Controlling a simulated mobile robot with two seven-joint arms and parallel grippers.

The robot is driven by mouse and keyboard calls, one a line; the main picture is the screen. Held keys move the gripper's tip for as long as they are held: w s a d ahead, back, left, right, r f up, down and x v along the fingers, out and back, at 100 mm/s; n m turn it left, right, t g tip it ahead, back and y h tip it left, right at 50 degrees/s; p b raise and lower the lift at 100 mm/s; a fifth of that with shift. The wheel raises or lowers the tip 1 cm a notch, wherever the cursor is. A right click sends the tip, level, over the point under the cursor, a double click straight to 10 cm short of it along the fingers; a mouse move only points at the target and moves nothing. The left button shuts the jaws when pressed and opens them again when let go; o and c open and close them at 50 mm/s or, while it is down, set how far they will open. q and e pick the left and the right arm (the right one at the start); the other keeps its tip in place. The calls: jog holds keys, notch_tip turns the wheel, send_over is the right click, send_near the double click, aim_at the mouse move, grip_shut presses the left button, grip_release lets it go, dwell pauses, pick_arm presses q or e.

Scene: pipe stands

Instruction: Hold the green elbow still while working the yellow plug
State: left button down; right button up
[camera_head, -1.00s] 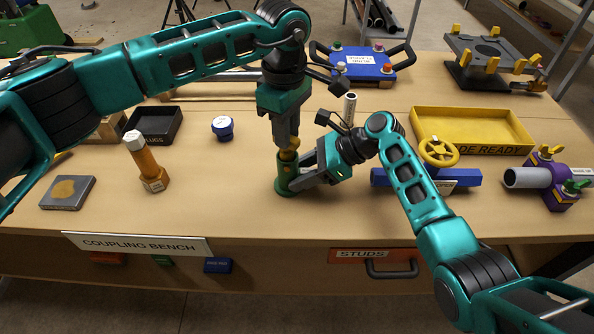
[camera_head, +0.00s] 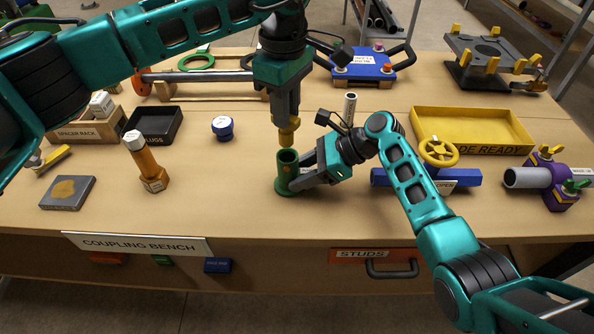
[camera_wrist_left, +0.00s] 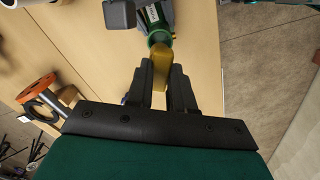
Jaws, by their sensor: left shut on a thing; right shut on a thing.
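The green elbow (camera_head: 286,176) stands upright on the bench with its open top facing up. My right gripper (camera_head: 297,181) is shut on the elbow's lower side from the right. The yellow plug (camera_head: 289,131) is in my left gripper (camera_head: 288,118), which points down and is shut on it. The plug hangs just above the elbow's opening, apart from it in the head view. In the left wrist view the plug (camera_wrist_left: 161,66) sits between the fingers, with the green elbow (camera_wrist_left: 155,25) beyond it. The plug's upper part is hidden by the fingers.
An orange bolt-like part (camera_head: 148,165) and a blue cap (camera_head: 222,128) stand to the left, near a black tray (camera_head: 153,124). A blue valve with a yellow handwheel (camera_head: 439,152) lies right of my right gripper. A yellow tray (camera_head: 472,131) is behind it.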

jog(key=o, duration=1.2)
jog(key=shift+o, duration=0.2)
jog(key=v, duration=1.2)
jog(key=shift+s, duration=0.1)
